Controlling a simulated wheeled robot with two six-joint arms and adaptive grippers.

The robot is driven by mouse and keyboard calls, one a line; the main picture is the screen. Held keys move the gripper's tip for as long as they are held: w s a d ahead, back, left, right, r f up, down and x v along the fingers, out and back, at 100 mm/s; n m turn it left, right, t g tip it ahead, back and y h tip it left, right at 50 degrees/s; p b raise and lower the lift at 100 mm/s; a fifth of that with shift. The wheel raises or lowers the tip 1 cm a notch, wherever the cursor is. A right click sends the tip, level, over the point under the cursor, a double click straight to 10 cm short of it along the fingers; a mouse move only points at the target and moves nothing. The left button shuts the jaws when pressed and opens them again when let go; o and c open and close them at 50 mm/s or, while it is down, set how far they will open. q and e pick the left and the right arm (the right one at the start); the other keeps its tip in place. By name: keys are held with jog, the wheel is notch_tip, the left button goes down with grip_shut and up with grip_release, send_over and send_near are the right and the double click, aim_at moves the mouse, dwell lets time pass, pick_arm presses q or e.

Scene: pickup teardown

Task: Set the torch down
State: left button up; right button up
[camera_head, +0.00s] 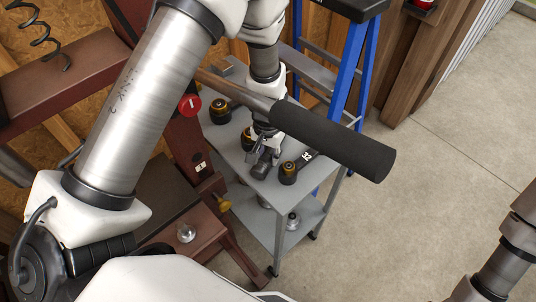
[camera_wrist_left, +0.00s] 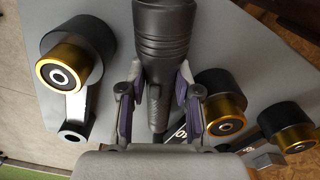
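The torch (camera_wrist_left: 162,32) is a dark grey flashlight with a wide ribbed head and a narrower handle. In the left wrist view it lies between the two purple-lined fingers of my left gripper (camera_wrist_left: 158,108). Gaps show between the fingers and the handle, so the gripper looks open around it. In the head view my left gripper (camera_head: 264,150) is low over the grey cart top (camera_head: 233,143), and the dark torch head (camera_head: 262,170) shows just below it. The torch seems to rest on the cart top; contact is hard to see. My right gripper is out of view.
Black rollers with gold rims stand close around the torch: one at left (camera_wrist_left: 75,57), others at right (camera_wrist_left: 222,100) (camera_wrist_left: 288,126). A bar with a black foam grip (camera_head: 335,140) crosses above the cart. A blue ladder (camera_head: 350,75) stands behind.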

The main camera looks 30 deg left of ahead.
aim_at(268, 153)
pick_arm(q)
jog(key=shift+a, duration=0.1)
grip_shut()
notch_tip(268, 153, up, 10)
jog(key=shift+f+b, duration=0.1)
jog(key=shift+b, duration=0.6)
jog(key=shift+w, duration=0.1)
